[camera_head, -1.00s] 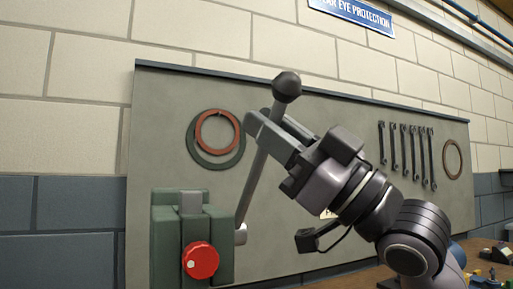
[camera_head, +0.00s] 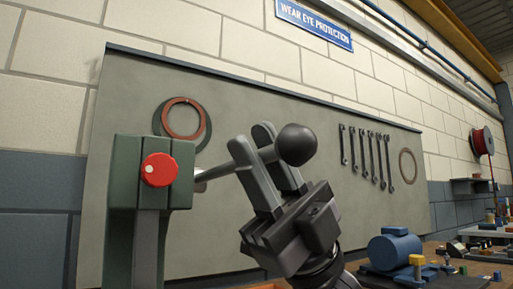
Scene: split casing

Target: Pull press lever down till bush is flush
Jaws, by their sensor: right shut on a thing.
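The press lever (camera_head: 217,172) is a grey rod with a dark ball knob (camera_head: 296,144) at its end. It runs from the right side of the green press head (camera_head: 124,172) out to the right, tilted slightly up. A red round knob (camera_head: 159,170) sits on the front of the press head. My right gripper (camera_head: 258,146) is shut on the lever just short of the ball, with its fingers pointing up. The bush is not in view, so how it sits cannot be seen. My left gripper is not in view.
A grey board with rings (camera_head: 182,118) and several hanging spanners (camera_head: 367,157) stands behind. A blue cylindrical machine (camera_head: 395,249) and small parts are on the bench at the lower right. A red reel (camera_head: 482,141) hangs at the far right.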

